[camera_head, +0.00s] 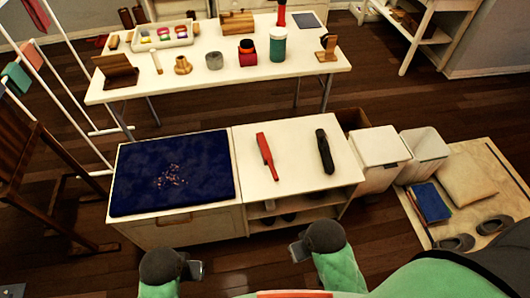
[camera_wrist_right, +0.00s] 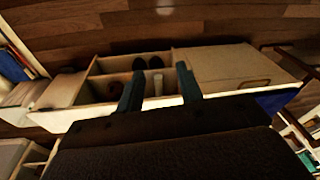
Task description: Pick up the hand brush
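A slim red object (camera_head: 266,156), which looks like the hand brush, lies lengthwise on the white top of a low cabinet (camera_head: 290,181). A black elongated object (camera_head: 325,152), perhaps a folded umbrella, lies to its right. My left gripper (camera_head: 195,270) and right gripper (camera_head: 299,251) are both in front of the cabinet, apart from the red object. In the right wrist view my right gripper (camera_wrist_right: 159,97) has its two fingers spread with nothing held between them. The left gripper's fingers are too small to judge. The red object is not seen in the wrist view.
A dark blue cushion (camera_head: 172,171) with crumbs covers the cabinet's left half. Shoes stand on its open shelf (camera_wrist_right: 110,65). White bins (camera_head: 380,150) stand to the right. A long table (camera_head: 215,69) with many items is behind. Bare top surrounds the red object.

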